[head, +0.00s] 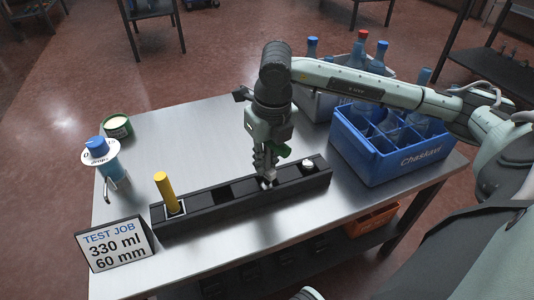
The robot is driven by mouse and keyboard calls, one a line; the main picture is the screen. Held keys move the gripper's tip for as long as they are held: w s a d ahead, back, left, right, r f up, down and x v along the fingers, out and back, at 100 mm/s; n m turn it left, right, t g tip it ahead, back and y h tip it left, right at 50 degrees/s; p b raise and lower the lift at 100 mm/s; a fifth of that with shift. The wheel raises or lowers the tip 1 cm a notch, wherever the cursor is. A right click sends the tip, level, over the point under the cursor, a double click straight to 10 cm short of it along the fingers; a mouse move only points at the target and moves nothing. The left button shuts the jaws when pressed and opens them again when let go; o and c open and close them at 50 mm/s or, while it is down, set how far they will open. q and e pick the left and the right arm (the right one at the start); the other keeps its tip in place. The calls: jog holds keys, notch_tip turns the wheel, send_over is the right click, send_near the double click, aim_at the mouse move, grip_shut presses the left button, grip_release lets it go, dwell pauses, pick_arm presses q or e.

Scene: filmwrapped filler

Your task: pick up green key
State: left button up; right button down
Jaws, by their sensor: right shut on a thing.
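The green key (282,150) shows as a small dark green part beside the fingers of my right gripper (266,172). My right gripper points down over the black slotted rail (210,217), right of its middle, and is shut on the green key. The fingers hide most of the key, and I cannot tell whether its lower end is in the rail or clear of it. A yellow key (165,188) stands upright in the rail's left end. My left gripper is not in view.
A silver-topped piece (308,164) sits in the rail's right part. A blue crate (375,155) with bottles stands right, a grey crate (318,105) behind it. A sign (115,246), a blue-capped bottle (110,165) and a green tin (117,126) stand left. The steel table's (190,130) back left is clear.

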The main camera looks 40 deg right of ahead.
aim_at(265, 148)
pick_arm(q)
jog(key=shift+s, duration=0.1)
pick_arm(e)
jog(key=shift+r, duration=0.1)
jog(key=shift+w+r, duration=0.1)
jog(key=shift+r, duration=0.5)
notch_tip(265, 148, up, 3)
jog(key=shift+f, duration=0.2)
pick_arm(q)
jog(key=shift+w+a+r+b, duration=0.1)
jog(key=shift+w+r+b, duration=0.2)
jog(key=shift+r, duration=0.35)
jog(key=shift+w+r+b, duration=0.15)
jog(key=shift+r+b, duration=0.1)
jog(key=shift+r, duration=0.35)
pick_arm(e)
jog(key=w+d+r, duration=0.1)
jog(key=w+r, duration=0.6)
jog(key=w, duration=0.4)
jog(key=shift+w+d, duration=0.2)
jog(key=shift+d, duration=0.1)
